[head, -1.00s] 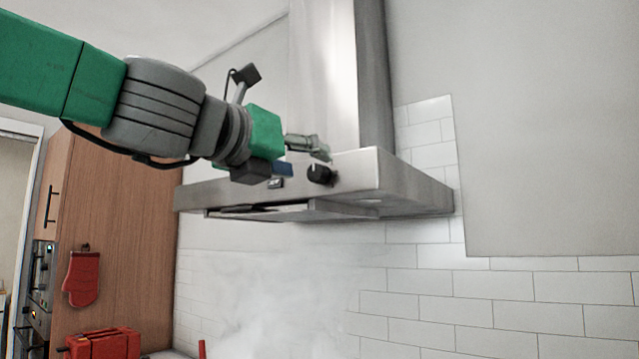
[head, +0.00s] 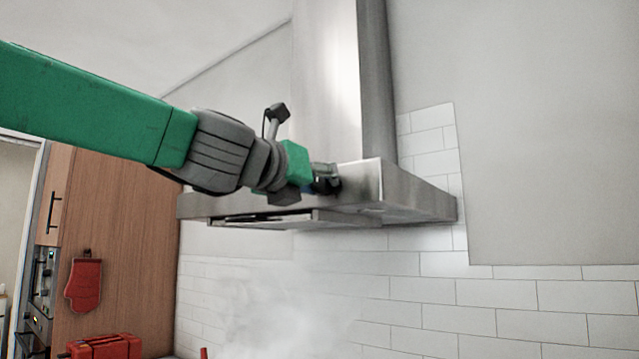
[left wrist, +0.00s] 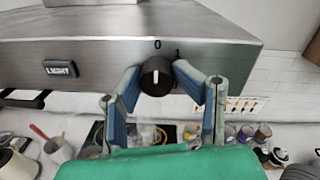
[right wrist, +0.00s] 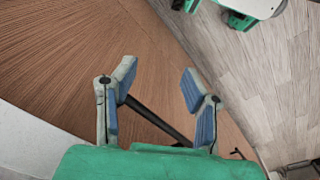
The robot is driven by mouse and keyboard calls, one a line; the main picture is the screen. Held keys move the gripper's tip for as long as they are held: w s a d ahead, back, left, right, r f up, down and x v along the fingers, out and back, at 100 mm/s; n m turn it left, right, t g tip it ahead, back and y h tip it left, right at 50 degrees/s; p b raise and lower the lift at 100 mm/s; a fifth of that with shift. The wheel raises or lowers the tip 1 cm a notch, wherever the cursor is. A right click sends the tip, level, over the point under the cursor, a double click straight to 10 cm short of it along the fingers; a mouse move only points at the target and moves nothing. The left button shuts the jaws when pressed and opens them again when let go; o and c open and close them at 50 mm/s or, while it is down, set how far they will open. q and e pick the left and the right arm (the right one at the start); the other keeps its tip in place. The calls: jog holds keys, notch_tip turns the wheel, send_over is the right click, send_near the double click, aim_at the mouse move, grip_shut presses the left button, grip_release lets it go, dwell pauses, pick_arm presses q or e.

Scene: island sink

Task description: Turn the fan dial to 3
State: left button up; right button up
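The fan dial (left wrist: 156,77) is a round black knob with a white mark on the front edge of the steel hood (left wrist: 215,27). In the left wrist view its mark points up, toward the printed 0; a 1 is printed to its right. My left gripper (left wrist: 156,82) is open, with one finger on each side of the dial; I cannot tell whether they touch it. In the head view the left gripper (head: 328,180) is at the hood front and mostly covers the dial. My right gripper (right wrist: 158,82) is open and empty, seen only in the right wrist view.
A LIGHT button (left wrist: 61,69) is on the hood to the left of the dial. Below in the left wrist view are a stovetop, mugs and jars. In the head view, steam rises below the hood, and a red mitt (head: 84,285) hangs on the wooden cabinet (head: 125,240).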

pick_arm(q)
jog(key=shift+a+f, duration=0.2)
jog(key=shift+a, duration=0.15)
grip_shut()
jog(key=shift+s+d+r, duration=0.1)
jog(key=shift+s+d, duration=0.05)
jog(key=shift+d, duration=0.1)
pick_arm(e)
jog(key=shift+w+a, duration=0.1)
jog(key=shift+a, duration=0.15)
